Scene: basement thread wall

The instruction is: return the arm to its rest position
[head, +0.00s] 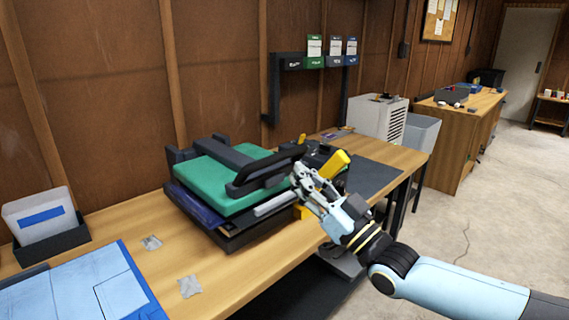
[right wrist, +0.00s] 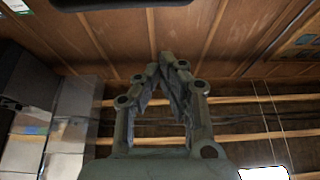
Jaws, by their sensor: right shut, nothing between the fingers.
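My right arm (head: 450,287) comes in from the lower right in the head view, and its light blue links reach toward the bench. My right gripper (head: 300,178) is shut and empty, in front of the right end of a machine with a green pad (head: 215,183). I cannot tell from the head view whether it touches the machine. In the right wrist view the fingertips of the gripper (right wrist: 171,62) come together with nothing between them, against wood panelling. My left gripper is not in view.
The machine sits on a wooden bench (head: 130,217) by the wall, with a yellow part (head: 334,164) beside my gripper. A dark mat (head: 372,177) lies at the bench's right. A white holder (head: 40,215) and blue sheet (head: 75,285) are at left. Floor at right is open.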

